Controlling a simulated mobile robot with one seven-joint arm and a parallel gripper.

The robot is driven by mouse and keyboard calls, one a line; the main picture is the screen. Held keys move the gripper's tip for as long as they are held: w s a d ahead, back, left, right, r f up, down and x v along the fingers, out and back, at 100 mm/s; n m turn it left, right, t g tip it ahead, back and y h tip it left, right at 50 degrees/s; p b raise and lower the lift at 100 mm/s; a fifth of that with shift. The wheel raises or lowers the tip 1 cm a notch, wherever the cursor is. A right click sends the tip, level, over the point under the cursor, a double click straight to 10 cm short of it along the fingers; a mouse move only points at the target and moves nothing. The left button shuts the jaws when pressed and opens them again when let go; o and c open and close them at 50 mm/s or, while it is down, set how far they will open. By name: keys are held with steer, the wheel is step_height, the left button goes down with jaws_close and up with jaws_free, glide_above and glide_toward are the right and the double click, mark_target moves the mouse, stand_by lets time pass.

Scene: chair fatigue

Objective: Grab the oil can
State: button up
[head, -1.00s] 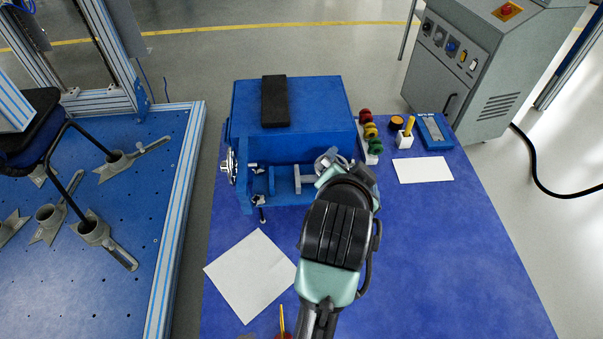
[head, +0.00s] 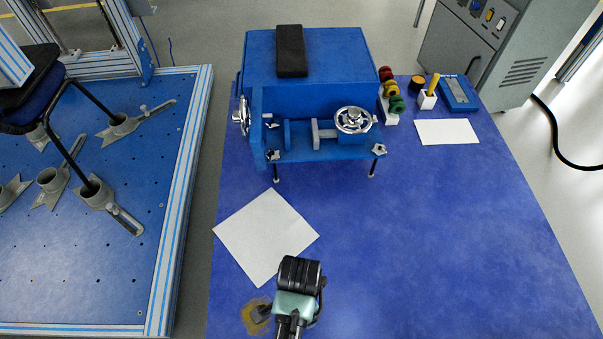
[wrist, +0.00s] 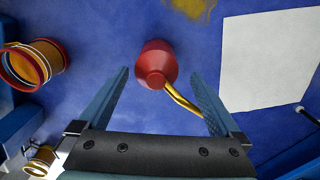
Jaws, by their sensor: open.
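The oil can (wrist: 155,63) shows in the wrist view as a rounded red body with a thin yellow spout pointing toward the lower right. It is on the blue table, ahead of and between the fingers of my gripper (wrist: 161,76). My gripper is open, with one finger on either side and nothing held. I cannot tell how far the can is below the fingertips. In the head view my arm covers the place, so the can and fingers are hidden.
A blue machine (head: 315,60) with handwheels stands at the back. Red-yellow containers (wrist: 32,63) show left in the wrist view.

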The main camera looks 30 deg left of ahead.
steer(key=f+b, duration=0.1)
steer(key=f, duration=0.1)
steer(key=f+b, duration=0.1)
steer(key=f, duration=0.2)
steer(key=shift+s+d+f, duration=0.15)
steer(key=shift+d+f, duration=0.05)
jaws_close()
stand_by(0.3)
